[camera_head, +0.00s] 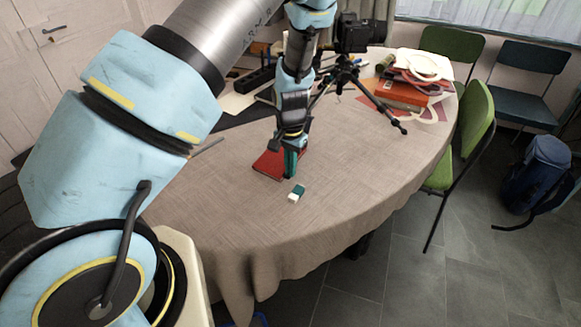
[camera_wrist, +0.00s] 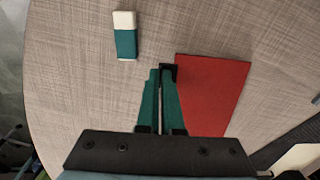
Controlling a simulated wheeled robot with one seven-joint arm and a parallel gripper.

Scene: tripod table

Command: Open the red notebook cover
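The red notebook (camera_head: 268,163) lies on the table with its cover flat, as far as I can see. In the wrist view the notebook (camera_wrist: 212,92) is to the right of my fingers. My gripper (camera_head: 289,175) points down at the notebook's edge, and its arm hides part of the notebook in the head view. In the wrist view my gripper (camera_wrist: 162,72) has its green fingers together with only a thin slit between them. The tips are beside the notebook's upper left corner. I see nothing held, and cannot tell whether the tips touch the notebook.
A green and white eraser (camera_head: 296,193) lies near my gripper. A tripod with a camera (camera_head: 345,70) stands behind it. An orange book (camera_head: 401,95) and papers lie at the back right. The cloth-covered table (camera_head: 340,190) is clear in front and right.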

